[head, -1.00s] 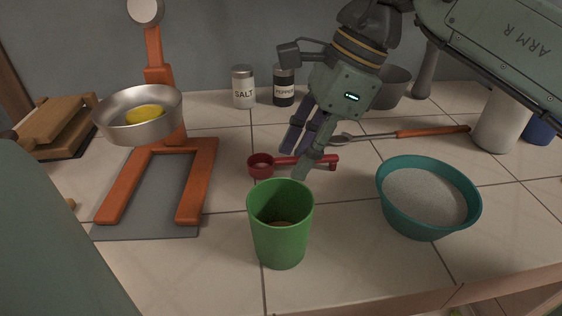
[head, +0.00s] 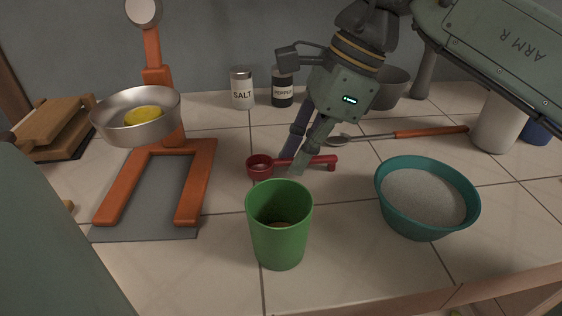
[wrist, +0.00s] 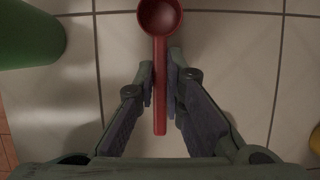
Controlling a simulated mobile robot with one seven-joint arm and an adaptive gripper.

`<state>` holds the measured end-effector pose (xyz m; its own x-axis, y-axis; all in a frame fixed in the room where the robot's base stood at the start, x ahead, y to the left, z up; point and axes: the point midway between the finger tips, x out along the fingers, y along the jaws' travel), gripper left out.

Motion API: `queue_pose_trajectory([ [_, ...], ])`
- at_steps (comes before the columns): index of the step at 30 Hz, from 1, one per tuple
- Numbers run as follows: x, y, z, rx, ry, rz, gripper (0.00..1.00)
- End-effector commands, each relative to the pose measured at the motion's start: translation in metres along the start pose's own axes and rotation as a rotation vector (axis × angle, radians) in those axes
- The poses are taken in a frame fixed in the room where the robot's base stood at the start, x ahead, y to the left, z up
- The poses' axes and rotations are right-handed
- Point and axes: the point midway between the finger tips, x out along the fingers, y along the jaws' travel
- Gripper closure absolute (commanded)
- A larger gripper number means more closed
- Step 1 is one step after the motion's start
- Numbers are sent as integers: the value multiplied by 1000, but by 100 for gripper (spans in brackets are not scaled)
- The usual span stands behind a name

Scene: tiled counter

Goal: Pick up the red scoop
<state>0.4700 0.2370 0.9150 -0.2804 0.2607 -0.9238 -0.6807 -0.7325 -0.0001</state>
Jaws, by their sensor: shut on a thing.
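The red scoop (head: 318,160) lies on the tiled counter behind the green cup, its bowl to the left and its handle to the right. In the wrist view, the scoop (wrist: 160,100) runs lengthwise between the two fingers of my gripper (wrist: 161,85), with the bowl at the top. The fingers are on both sides of the handle. I cannot see clear space beneath the scoop.
A green cup (head: 279,235) stands just in front of the scoop. A teal bowl of pale grains (head: 420,215) is to the right. Behind lies a spoon with an orange handle (head: 430,132). Salt (head: 242,90) and pepper (head: 282,88) shakers stand at the back. An orange stand (head: 107,195) is at left.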

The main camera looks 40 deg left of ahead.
Motion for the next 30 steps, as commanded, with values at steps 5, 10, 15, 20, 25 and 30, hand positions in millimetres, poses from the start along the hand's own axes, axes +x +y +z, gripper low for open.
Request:
queue_pose_trajectory([
  [5, -2, 0, 1, 1, 1, -1, 100],
  [10, -22, -1, 9, -1, -1, -3, 100],
  [15, -56, -1, 24, -1, -1, -3, 100],
  [20, -82, -1, 34, -1, 0, -1, 100],
  [25, -94, 0, 39, -1, 0, 0, 100],
  [30, -96, 0, 40, 0, 0, 0, 100],
])
